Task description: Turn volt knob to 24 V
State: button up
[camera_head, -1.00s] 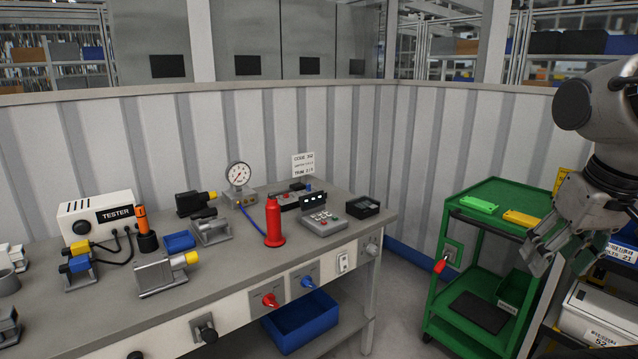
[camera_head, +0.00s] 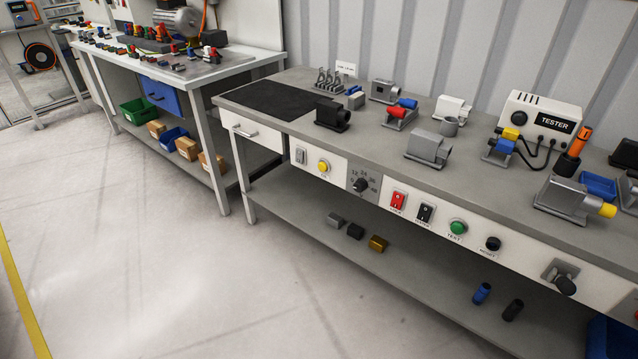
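The volt knob (camera_head: 361,185) is a small black dial on a grey plate in the front panel of the workbench. Printed marks stand around it, among them 12, 24 and 36, with 24 near the top. The exact direction of its pointer is too small to tell. My gripper is not in this view, and nothing touches the knob.
The panel also holds a yellow button (camera_head: 323,166), red switch (camera_head: 398,201), black switch (camera_head: 425,212), green button (camera_head: 457,227) and black knob (camera_head: 493,243). A lower shelf (camera_head: 345,262) carries small parts. The floor (camera_head: 170,270) in front is clear.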

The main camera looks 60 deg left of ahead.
aim_at(361, 185)
jog(key=u, duration=2)
jog(key=i, duration=0.4)
jog(key=u, duration=0.05)
